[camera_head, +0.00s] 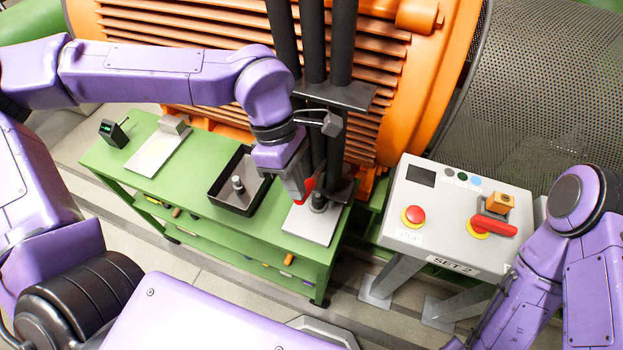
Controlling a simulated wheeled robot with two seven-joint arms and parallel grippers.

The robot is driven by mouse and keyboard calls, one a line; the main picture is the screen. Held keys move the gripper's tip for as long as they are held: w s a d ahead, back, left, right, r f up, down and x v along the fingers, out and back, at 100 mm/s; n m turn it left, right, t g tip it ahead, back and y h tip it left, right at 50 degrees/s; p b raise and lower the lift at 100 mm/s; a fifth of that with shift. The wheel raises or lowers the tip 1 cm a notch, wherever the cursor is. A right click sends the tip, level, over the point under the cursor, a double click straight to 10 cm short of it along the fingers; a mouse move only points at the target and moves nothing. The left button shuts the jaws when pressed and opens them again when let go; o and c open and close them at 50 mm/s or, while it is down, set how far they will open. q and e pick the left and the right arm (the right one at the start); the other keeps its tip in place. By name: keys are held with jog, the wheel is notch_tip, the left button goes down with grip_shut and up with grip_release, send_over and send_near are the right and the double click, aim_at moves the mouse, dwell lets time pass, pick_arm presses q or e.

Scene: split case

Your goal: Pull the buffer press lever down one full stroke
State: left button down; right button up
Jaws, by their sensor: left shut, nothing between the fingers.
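The buffer press stands on the right end of a green cart, with a pale base plate (310,224) and a dark round part (319,202) above it. My left gripper (301,199) points down at the press, in front of its dark upright parts. It is shut with nothing held. A small red part (308,185) shows right beside its fingers; it may be the lever's grip, but I cannot tell whether they touch. The rest of the lever is hidden or cannot be made out behind my wrist. My right arm is at the right edge, its gripper out of view.
The green cart (110,160) also carries a black tray (217,192) with a small metal part, a pale plate fixture (158,152) and a small dark device (113,133). A grey control box (450,200) with red controls stands right. Orange ribbed machinery (400,60) rises behind.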

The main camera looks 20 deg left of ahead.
pick_arm(q)
notch_tip(320, 180, down, 10)
jog(key=s+b, duration=0.1)
jog(key=b, duration=0.3)
jog(key=shift+s, duration=0.4)
dwell(1.1)
jog(key=shift+r, duration=0.1)
jog(key=r+p, duration=0.3)
jog(key=p, duration=0.1)
jog(key=w+r+p, duration=0.1)
jog(key=r+p, duration=0.7)
jog(key=p, duration=0.1)
jog(key=shift+w, duration=0.4)
jog(key=shift+f, duration=0.1)
